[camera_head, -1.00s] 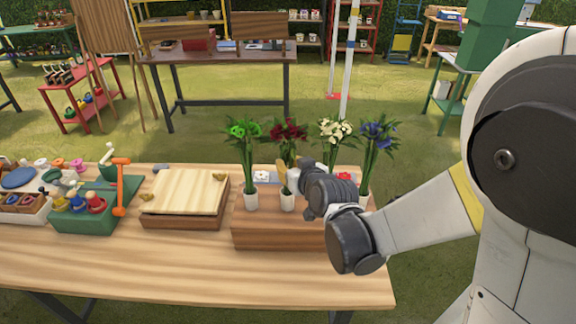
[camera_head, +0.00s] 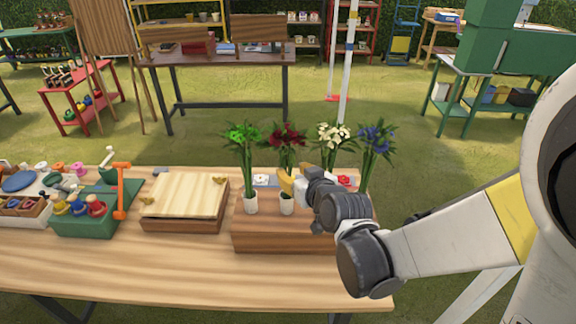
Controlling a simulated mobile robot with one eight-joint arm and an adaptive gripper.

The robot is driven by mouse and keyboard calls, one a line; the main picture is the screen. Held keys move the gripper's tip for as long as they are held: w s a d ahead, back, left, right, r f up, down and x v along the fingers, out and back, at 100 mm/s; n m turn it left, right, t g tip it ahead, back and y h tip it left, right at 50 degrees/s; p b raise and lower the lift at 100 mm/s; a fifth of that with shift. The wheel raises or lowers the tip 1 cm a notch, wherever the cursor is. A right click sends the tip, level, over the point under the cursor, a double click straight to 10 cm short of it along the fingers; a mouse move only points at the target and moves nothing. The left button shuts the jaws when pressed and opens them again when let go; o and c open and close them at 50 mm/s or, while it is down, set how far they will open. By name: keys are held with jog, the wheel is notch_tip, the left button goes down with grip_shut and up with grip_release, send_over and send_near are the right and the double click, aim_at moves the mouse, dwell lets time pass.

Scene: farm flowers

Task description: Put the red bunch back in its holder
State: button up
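The red bunch (camera_head: 287,137) stands upright, second from the left in a row of flower bunches. Its stems run down to the area of a white holder (camera_head: 286,203) on a wooden block (camera_head: 268,233). My gripper (camera_head: 285,182) has yellow fingers and is at the stems, just above that holder. Whether the fingers are closed around the stems or only beside them is too small to tell. The gripper body covers part of the row, so I cannot tell whether the stem ends are inside the holder.
A green bunch (camera_head: 242,138) stands left in its own white cup. A white bunch (camera_head: 333,136) and a blue bunch (camera_head: 377,140) stand close on the right, behind my arm. A lidded wooden box (camera_head: 185,196) and a green tool caddy (camera_head: 90,218) lie further left.

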jog(key=s+d+r+m+g+h, duration=0.2)
jog(key=s+d, duration=0.6)
jog(key=s, duration=0.3)
jog(key=s+d+r+m+g+h+p, duration=0.1)
jog(key=s+d+r+m+g+h, duration=0.1)
jog(key=s+d, duration=0.6)
jog(key=s+g, duration=0.1)
jog(key=s, duration=0.3)
jog(key=shift+d+r+g+h, duration=0.3)
jog(key=shift+d+h, duration=0.05)
jog(key=shift+h, duration=0.05)
notch_tip(320, 180, down, 4)
jog(key=b, duration=0.3)
jog(key=shift+f+b, duration=0.1)
jog(key=shift+b, duration=0.25)
